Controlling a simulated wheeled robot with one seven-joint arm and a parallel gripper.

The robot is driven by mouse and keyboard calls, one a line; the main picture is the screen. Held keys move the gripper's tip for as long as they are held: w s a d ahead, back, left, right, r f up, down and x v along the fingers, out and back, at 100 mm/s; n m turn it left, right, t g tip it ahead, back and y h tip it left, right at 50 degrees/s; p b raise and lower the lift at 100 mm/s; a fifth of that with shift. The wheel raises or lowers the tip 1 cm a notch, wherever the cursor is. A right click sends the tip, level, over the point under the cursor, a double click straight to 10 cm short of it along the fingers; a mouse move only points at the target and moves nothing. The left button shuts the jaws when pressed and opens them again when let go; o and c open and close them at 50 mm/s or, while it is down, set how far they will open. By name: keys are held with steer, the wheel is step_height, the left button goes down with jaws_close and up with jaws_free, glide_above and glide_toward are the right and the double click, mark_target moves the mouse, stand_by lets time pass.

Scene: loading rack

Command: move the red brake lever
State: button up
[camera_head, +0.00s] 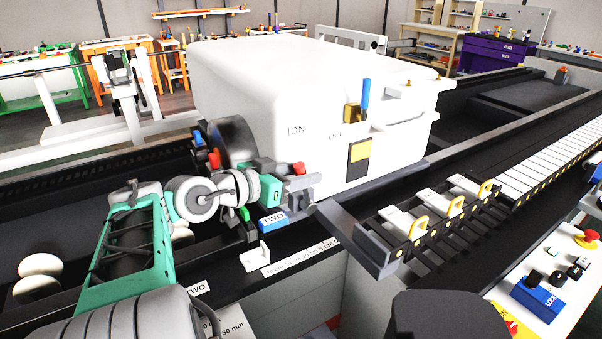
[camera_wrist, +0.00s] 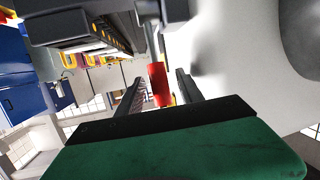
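The red brake lever (camera_head: 298,168) shows as a small red tip beside the lower front of the white machine in the head view. In the wrist view the red lever (camera_wrist: 159,84) is a short red cylinder standing between my two fingers. My gripper (camera_head: 303,184) is at the lever in the head view and partly covers it. In the wrist view my gripper (camera_wrist: 160,92) is open, with a finger on each side of the lever and a visible gap on both sides. The lower part of the lever and its mount are hidden.
The large white machine housing (camera_head: 270,90) stands just behind my gripper. A dark rail with yellow handles (camera_head: 420,228) runs to the right. Another red knob (camera_head: 214,161) is to the left.

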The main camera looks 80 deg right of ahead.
steer(key=p+v, duration=0.6)
steer(key=v, duration=0.1)
steer(key=shift+w+a, duration=0.3)
stand_by(0.3)
